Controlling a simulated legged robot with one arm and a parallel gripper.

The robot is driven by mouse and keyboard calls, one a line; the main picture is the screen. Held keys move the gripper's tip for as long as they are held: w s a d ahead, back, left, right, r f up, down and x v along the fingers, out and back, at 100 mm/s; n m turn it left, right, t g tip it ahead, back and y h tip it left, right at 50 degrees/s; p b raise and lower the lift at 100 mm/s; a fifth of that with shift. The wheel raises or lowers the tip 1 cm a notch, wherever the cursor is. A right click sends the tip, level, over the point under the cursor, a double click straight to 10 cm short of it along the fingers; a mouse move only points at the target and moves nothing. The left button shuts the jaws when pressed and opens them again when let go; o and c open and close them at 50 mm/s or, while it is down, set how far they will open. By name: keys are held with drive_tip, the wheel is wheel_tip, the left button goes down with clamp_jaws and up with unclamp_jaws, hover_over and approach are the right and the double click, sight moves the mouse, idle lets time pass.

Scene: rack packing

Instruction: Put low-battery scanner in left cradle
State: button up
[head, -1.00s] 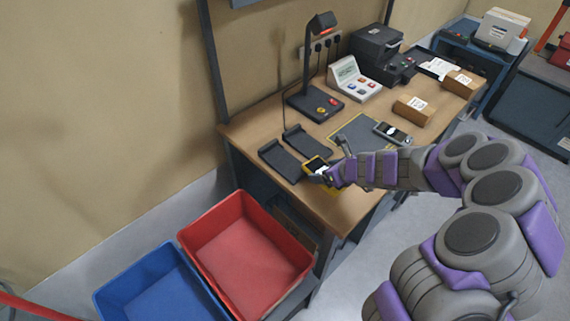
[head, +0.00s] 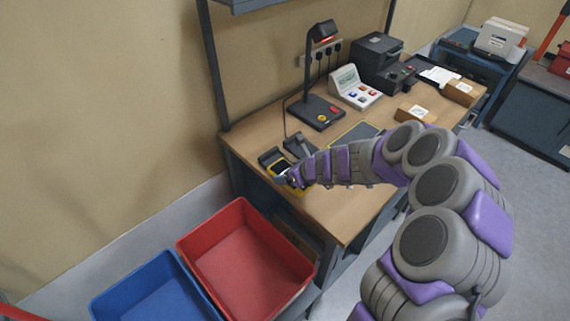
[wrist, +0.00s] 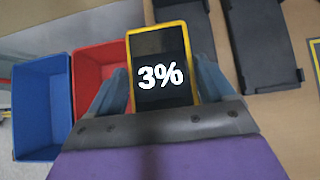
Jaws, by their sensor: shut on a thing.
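The scanner (wrist: 161,50) has a yellow edge and a dark screen reading "3%". My gripper (wrist: 163,80) is shut on it, one finger on each side. In the head view, my gripper (head: 291,178) holds the scanner (head: 282,168) over the table's near left part, at the left cradle. The left cradle (head: 268,156) is black and partly hidden by the scanner and arm; in the wrist view, the left cradle (wrist: 180,11) shows behind the scanner. Whether the scanner touches it, I cannot tell. The right cradle (head: 296,145) is beside it and looks empty in the wrist view (wrist: 265,45).
A red bin (head: 207,238) and a blue bin (head: 128,292) stand below the table's left edge. A lamp stand (head: 317,112) and a button console (head: 355,90) stand behind the cradles. A yellow-edged mat (head: 357,132) lies to the right, partly behind my arm.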

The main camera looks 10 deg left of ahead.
sight(285, 163)
drive_tip(key=w+a, duration=0.1)
drive_tip(key=w, duration=0.1)
drive_tip(key=w+a, duration=0.1)
drive_tip(key=w, duration=0.4)
drive_tip(key=shift+w+a+f, duration=0.1)
drive_tip(key=shift+a+f, duration=0.3)
wheel_tip(285, 163, down, 4)
drive_tip(key=shift+r+b, duration=0.1)
drive_tip(key=shift+b, duration=1.05)
drive_tip(key=shift+r, duration=0.15)
drive_tip(key=o, duration=1.2)
drive_tip(key=p+v, duration=0.4)
drive_tip(key=v, duration=0.8)
